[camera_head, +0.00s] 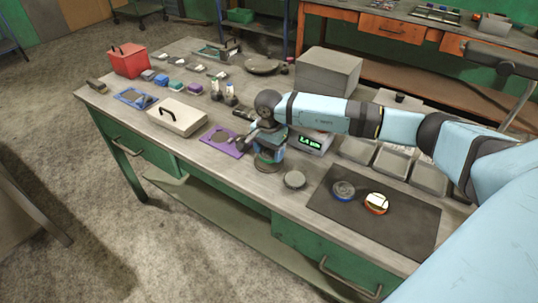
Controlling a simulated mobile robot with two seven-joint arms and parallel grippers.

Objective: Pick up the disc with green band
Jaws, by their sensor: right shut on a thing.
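My right gripper (243,143) is low over the table, at the right edge of a purple plate (210,141). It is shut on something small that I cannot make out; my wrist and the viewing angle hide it. A grey disc shape (222,137) shows on the purple plate, just left of the gripper. A disc with a blue band (343,190) and a disc with an orange-red band (377,203) lie on a dark mat (408,224). I see no green band clearly. My left gripper is not in view.
A scale with a lit display (311,143) stands right of my right wrist, near grey trays (393,161) and a large grey box (328,73). A pale case (177,117), a blue plate (136,98) and a red box (129,61) stand to the left on the workbench (250,187).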

